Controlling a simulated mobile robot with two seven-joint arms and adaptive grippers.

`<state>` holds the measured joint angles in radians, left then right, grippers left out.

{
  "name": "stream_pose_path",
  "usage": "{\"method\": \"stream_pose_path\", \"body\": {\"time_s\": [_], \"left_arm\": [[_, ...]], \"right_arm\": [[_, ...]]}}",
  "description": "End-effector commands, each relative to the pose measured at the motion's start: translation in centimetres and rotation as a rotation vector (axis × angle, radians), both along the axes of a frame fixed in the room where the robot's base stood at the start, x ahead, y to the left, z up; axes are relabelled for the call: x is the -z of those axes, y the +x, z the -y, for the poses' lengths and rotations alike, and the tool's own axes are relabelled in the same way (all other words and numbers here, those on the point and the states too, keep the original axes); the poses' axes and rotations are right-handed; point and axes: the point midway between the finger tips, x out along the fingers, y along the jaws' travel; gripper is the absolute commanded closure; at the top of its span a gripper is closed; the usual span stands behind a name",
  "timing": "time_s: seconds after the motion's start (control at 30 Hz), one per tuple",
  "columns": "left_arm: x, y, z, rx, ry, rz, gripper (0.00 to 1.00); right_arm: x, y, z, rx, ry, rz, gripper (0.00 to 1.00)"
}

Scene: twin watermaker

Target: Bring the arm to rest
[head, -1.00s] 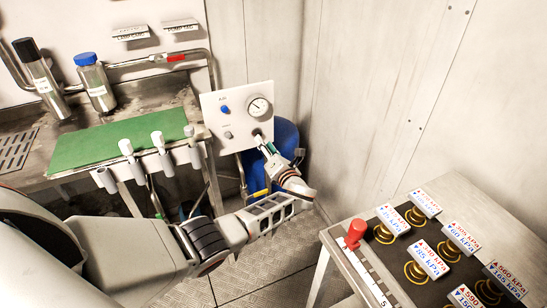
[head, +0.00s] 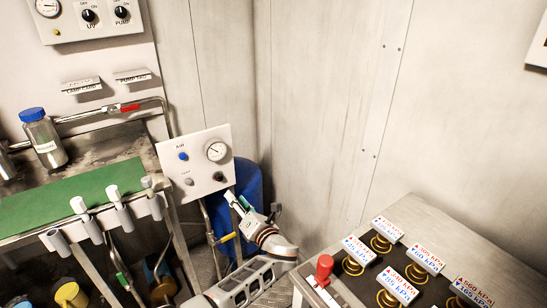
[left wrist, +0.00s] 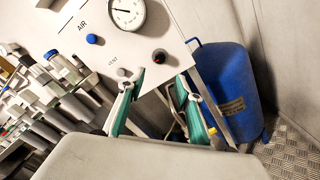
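My left gripper (head: 236,203) is just below and in front of the white AIR panel (head: 170,154) in the head view. In the left wrist view its two green-padded fingers (left wrist: 157,100) are spread apart with nothing between them. The AIR panel (left wrist: 60,42) fills the top left there, with a gauge (left wrist: 125,12), a blue button (left wrist: 92,39), a grey vent knob (left wrist: 122,72) and a dark knob with a red mark (left wrist: 159,57). The fingertips look apart from the dark knob. My left arm comes up from the bottom of the head view. My right gripper is not in view.
A blue tank (head: 246,190) stands behind the panel and gripper. A bench with a green mat (head: 95,192) and hanging grey holders is at left. At right, a table (head: 422,222) carries a red knob (head: 324,267) and several labelled coiled parts. Bare wall lies between.

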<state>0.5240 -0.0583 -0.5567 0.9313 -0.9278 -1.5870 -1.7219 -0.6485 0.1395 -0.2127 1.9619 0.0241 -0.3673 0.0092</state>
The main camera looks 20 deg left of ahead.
Motion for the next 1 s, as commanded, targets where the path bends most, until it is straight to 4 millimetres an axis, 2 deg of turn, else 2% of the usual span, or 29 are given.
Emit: {"method": "stream_pose_path", "body": {"time_s": [0.07,0.13,0.17,0.27,0.37,0.4,0.5,0.6,0.7,0.77,0.87,1.0], "left_arm": [[0.4,-0.2,0.0,0.002,-0.016,0.002,0.65],[1.8,-0.7,0.0,0.008,-0.069,0.008,0.65],[2.8,-1.1,0.0,0.013,-0.109,0.014,0.65],[7.5,-3.2,0.2,0.022,-0.316,0.049,0.65],[13.4,-6.6,0.9,0.005,-0.617,0.116,0.65],[15.7,-8.2,1.4,-0.012,-0.753,0.149,0.65],[20.6,-12.7,2.9,-0.093,-1.106,0.251,0.65],[24.0,-17.3,4.7,-0.221,-1.452,0.374,0.65],[25.7,-21.9,6.4,-0.386,-1.778,0.514,0.65],[25.9,-24.4,7.3,-0.501,-1.962,0.607,0.65],[25.1,-28.2,8.4,-0.715,-2.245,0.772,0.65],[22.3,-32.4,9.2,-1.020,-2.560,0.992,0.65]], "right_arm": [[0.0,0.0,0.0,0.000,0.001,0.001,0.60],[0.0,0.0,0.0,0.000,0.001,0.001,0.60],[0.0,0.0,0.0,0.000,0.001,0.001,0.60],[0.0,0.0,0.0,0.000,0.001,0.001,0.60],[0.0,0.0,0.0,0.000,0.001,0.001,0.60],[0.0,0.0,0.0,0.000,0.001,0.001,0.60],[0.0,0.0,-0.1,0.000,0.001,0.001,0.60],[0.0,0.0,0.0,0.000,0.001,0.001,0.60],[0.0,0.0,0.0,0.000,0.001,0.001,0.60],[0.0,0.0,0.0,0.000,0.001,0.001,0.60],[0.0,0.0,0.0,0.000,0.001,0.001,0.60],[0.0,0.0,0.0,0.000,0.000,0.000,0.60]]}}
